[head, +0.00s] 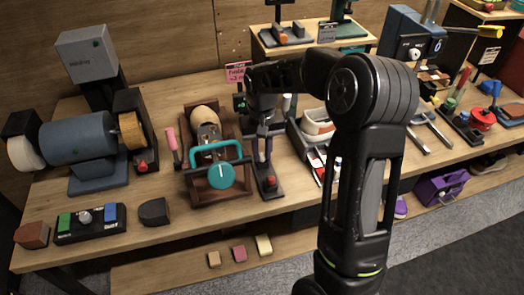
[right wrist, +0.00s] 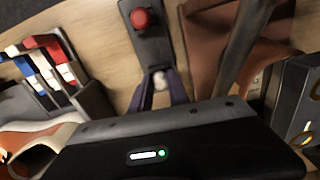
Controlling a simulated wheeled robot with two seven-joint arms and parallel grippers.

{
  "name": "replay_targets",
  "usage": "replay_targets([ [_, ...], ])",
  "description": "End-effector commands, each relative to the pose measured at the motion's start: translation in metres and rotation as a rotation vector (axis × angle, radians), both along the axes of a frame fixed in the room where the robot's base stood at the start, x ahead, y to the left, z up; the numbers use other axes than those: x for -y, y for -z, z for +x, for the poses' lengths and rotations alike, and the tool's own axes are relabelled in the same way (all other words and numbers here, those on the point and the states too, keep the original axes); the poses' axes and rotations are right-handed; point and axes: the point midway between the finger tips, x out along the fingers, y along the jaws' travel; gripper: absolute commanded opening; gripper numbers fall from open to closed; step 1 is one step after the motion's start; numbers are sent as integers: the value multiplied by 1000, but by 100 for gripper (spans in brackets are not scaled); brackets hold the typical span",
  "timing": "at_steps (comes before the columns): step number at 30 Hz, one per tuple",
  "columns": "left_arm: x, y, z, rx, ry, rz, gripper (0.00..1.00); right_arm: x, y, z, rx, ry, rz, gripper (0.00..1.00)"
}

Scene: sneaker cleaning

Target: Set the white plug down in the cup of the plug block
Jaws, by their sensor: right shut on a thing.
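My right gripper (head: 262,155) points down over the far part of a dark narrow block with a red knob (head: 270,183), which I take as the plug block. In the right wrist view the fingers (right wrist: 160,88) are shut on a small white plug (right wrist: 161,79). The block (right wrist: 152,45) reaches from its red knob (right wrist: 141,18) to the fingertips. The plug is at the block's end away from the knob. The cup is hidden by fingers and plug, so I cannot tell whether the plug touches it. My left gripper is not in view.
A wooden stand with a teal-handled clamp (head: 221,174) is close left of the gripper. A tray with a white-rimmed container (head: 316,124) is close to its right. A grey-blue grinder (head: 85,140) stands farther left. Bare table (head: 185,222) shows in front.

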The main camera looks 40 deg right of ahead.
Motion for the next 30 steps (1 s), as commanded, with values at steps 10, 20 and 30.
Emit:
replay_targets([
  [10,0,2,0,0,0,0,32,0,3,0,0,0,0,38],
  [20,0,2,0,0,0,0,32,0,3,0,0,0,0,47],
  [30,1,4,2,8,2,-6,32,0,-23,1,5,-1,-1,47],
])
